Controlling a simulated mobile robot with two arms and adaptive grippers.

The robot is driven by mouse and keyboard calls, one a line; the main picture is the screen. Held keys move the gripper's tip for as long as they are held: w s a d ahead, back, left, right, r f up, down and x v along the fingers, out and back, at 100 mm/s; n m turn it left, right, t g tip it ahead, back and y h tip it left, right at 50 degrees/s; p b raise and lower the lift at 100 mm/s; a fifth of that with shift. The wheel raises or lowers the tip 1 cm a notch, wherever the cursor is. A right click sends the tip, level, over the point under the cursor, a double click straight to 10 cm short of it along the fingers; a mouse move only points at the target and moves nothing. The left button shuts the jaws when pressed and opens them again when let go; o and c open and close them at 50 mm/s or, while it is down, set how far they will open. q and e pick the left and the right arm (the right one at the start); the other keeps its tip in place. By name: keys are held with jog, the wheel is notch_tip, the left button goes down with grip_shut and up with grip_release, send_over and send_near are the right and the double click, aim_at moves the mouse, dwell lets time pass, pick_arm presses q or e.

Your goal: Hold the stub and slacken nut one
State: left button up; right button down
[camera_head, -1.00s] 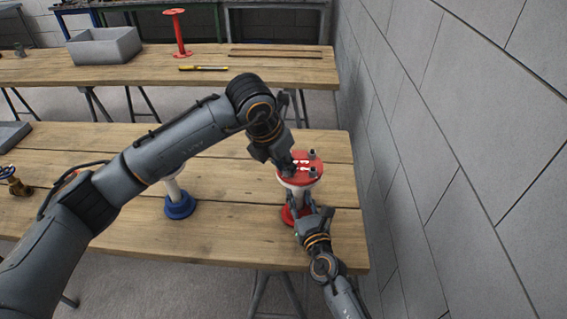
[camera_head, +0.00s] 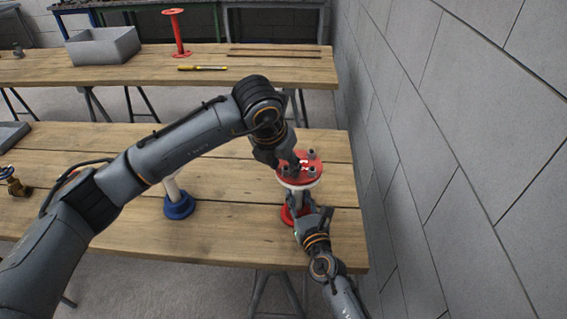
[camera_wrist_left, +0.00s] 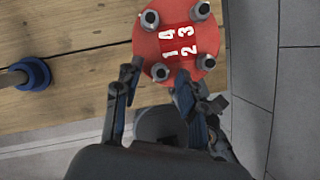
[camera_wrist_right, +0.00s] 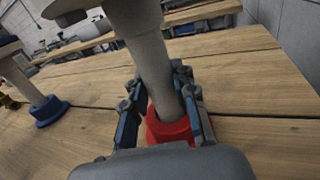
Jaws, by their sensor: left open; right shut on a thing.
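The stub is a pale pipe (camera_wrist_right: 158,70) with a red foot (camera_wrist_right: 168,128) and a red top flange (camera_head: 313,170). In the left wrist view the flange (camera_wrist_left: 180,40) carries several grey nuts around the white numerals 1 to 4. Nut one (camera_wrist_left: 160,72) is the one nearest my left gripper, beside the numeral 1. My left gripper (camera_wrist_left: 157,86) is open, its fingertips on either side of nut one, a little short of it in the picture; contact cannot be told. My right gripper (camera_wrist_right: 160,95) is shut on the stub's pipe below the flange.
A blue-footed stub (camera_head: 179,205) stands to the left on the wooden table (camera_head: 235,225). A brass valve (camera_head: 14,184) is at the far left. A grey wall (camera_head: 450,150) rises close on the right. A back table holds a grey bin (camera_head: 103,47) and a yellow tool (camera_head: 203,68).

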pick_arm(q)
jog(key=v, duration=1.2)
pick_arm(e)
jog(key=c, duration=1)
grip_release()
pick_arm(q)
jog(key=shift+w, duration=0.1)
